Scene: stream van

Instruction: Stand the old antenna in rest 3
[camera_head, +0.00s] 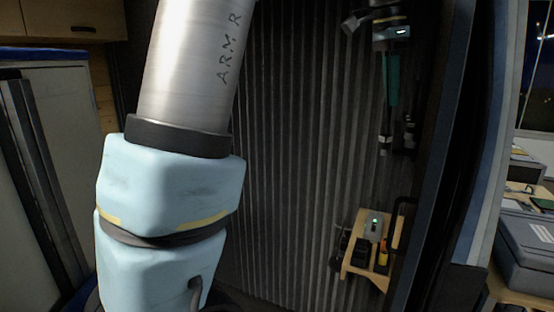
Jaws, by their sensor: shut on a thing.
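My arm fills the left of the head view and leaves it at the top. At the upper right, a small light blue unit with a yellow band and a green light looks like my wrist, with my gripper (388,50) at its lower side. A long, thin upright thing with a teal body (391,80) hangs straight below it, and seems to be the old antenna in my jaws. The jaws are dark and too small to make out clearly. Small dark and pale parts show at its lower end; I cannot tell whether they touch it. No rest number is legible.
A dark ribbed wall (300,150) stands behind. A small wooden shelf (355,270) at the lower right carries a grey device (373,225) with a green light, dark items and a yellow one. A dark frame edge (435,180) is right of it. A grey case (525,250) is far right.

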